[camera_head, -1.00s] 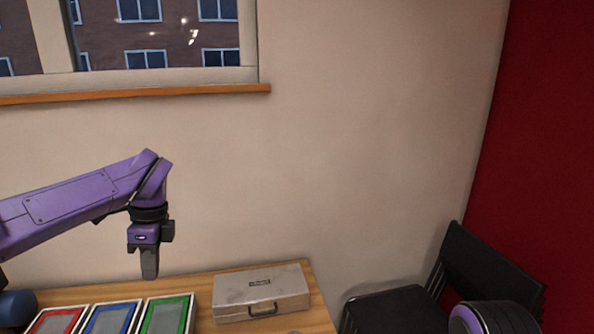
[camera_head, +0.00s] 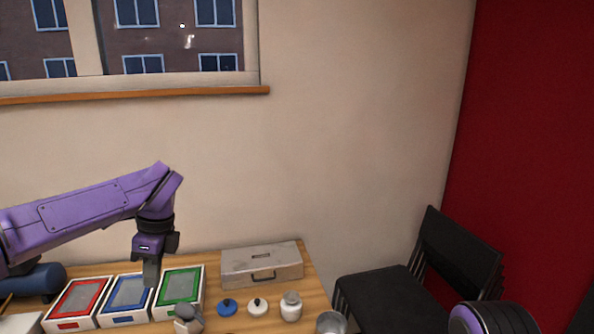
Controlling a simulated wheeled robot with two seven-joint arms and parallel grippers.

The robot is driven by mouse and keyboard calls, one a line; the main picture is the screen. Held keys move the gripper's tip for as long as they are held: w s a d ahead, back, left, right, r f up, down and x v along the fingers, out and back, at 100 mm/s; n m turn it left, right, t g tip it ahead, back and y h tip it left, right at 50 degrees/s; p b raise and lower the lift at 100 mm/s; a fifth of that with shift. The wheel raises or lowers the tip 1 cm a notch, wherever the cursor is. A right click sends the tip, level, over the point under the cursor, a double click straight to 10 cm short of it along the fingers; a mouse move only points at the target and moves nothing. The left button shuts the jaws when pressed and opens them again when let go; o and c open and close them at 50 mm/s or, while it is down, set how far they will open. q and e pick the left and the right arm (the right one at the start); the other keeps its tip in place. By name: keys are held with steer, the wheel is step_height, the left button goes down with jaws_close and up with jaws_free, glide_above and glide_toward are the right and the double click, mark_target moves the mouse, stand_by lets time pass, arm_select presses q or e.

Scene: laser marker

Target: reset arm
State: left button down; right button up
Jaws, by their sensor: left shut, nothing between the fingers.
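My left arm comes in from the left, and its gripper (camera_head: 151,272) points down, shut and empty. In the picture it hangs between the blue-framed tray (camera_head: 127,294) and the green-framed tray (camera_head: 180,288). I cannot tell how high it is above them. At the lower right a rounded purple and black part of my right arm shows at the picture's edge. My right gripper is out of view.
A red-framed tray (camera_head: 77,299) stands left of the blue one. A grey metal case (camera_head: 262,265) lies at the back of the wooden table. In front are a blue lid (camera_head: 227,308), a white lid (camera_head: 257,306), a white jar (camera_head: 291,307) and a metal cup (camera_head: 331,323). Black chairs (camera_head: 400,290) stand right.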

arm_select(q)
steer(key=s+a+f+m+t+y, duration=0.1)
steer(key=s+f+m+t+y, duration=0.2)
steer(key=f+m, duration=0.85)
steer(key=s+a+f+m+t+y, duration=0.1)
steer(key=f+m+t+y, duration=0.3)
steer(key=f+m, duration=0.75)
steer(key=s+d+f+m+h, duration=0.2)
steer(key=s+f+m+h, duration=0.1)
steer(key=s+f+m, duration=1.2)
steer(key=s+f+m+g+h, duration=0.2)
steer(key=s+m+h, duration=0.1)
steer(key=s+m, duration=0.7)
steer(key=s+f+b, duration=0.3)
steer(key=f+b, duration=1)
steer(key=shift+a+m, duration=0.3)
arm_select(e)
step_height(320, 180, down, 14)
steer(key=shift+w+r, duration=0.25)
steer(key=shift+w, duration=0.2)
